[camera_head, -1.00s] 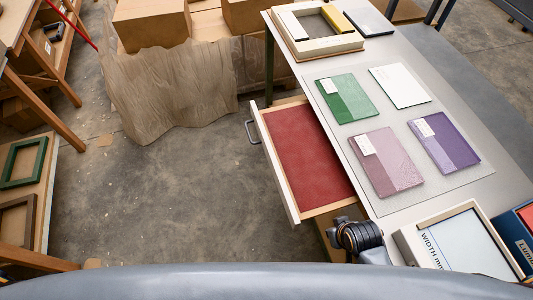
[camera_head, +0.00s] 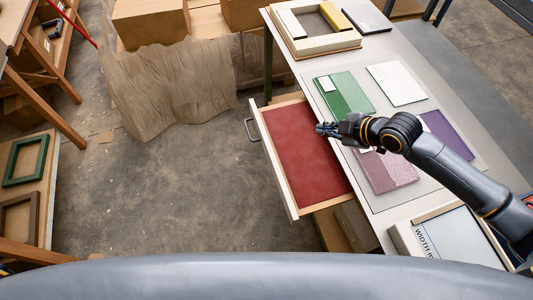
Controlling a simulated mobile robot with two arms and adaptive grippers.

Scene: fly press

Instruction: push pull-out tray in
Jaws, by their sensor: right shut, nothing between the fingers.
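The pull-out tray (camera_head: 308,165) sticks out from the left side of the table (camera_head: 400,208). It has a red lining, a pale front panel (camera_head: 272,163) and a grey handle (camera_head: 252,131) on its outer face. My right gripper (camera_head: 318,129) is shut and empty. In the picture it overlaps the tray's inner edge near the table's side and points left; its height above the tray is hard to tell. My right arm reaches across the table from the lower right and hides part of the pink and purple boards. My left gripper is not in view.
Green (camera_head: 345,93), white (camera_head: 397,83), pink (camera_head: 387,174) and purple (camera_head: 449,137) boards lie on the table. A square frame (camera_head: 318,50) sits at the far end and a white box (camera_head: 462,236) at the near end. Open concrete floor (camera_head: 190,190) lies left of the tray.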

